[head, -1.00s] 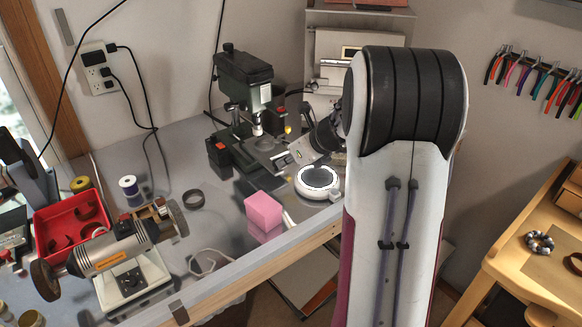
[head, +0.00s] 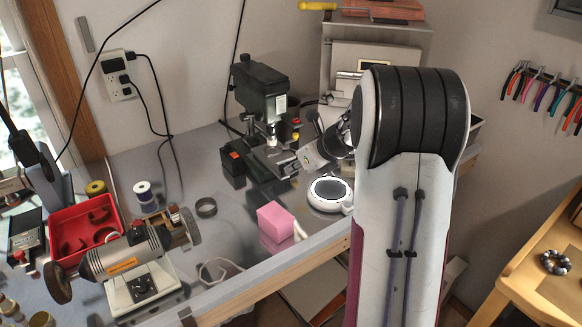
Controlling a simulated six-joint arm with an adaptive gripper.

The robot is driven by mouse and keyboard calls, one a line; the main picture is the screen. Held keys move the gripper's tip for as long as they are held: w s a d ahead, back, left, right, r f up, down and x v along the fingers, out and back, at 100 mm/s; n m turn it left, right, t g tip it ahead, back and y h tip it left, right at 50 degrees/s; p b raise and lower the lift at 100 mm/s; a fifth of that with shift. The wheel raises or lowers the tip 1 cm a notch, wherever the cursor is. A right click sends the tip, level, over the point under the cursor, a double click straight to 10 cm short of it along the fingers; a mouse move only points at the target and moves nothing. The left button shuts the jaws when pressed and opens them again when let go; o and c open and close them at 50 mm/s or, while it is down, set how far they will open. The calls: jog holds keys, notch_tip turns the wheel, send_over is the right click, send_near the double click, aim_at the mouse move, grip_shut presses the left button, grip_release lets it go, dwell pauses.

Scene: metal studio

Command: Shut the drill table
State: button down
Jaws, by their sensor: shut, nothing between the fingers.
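The drill press (head: 262,92) is dark green and black and stands upright on the grey workbench near the back wall. Its drill table (head: 272,156) is a small metal plate below the chuck, partly hidden by my gripper. My gripper (head: 286,167) is small in the head view, at the right front side of the drill table, with its fingers shut and nothing seen between them. It reaches in from the right, past my large arm link. Whether the fingertips touch the table is too small to tell.
A round white device (head: 330,193) and a pink block (head: 275,221) stand in front of the drill press. A red tray (head: 86,227) and a bench grinder (head: 120,258) are at the left. A metal cabinet (head: 375,48) stands behind my arm.

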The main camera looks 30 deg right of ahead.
jog(key=s+f+v, duration=0.1)
jog(key=v, duration=1.1)
jog(key=shift+s+f, duration=0.2)
jog(key=shift+s, duration=0.25)
jog(key=shift+d, duration=0.15)
jog(key=s+a+f+n+g, duration=0.4)
jog(key=s+a+n, duration=0.65)
jog(key=n, duration=0.65)
jog(key=s+a+r+n, duration=0.2)
jog(key=s+a+n, duration=0.4)
jog(key=a+n, duration=0.2)
jog(key=s+a+r+n+t+h, duration=0.1)
jog(key=s+a+r+n, duration=0.2)
jog(key=s+a+n, duration=0.4)
jog(key=shift+a+n, duration=1.1)
jog(key=shift+a, duration=0.3)
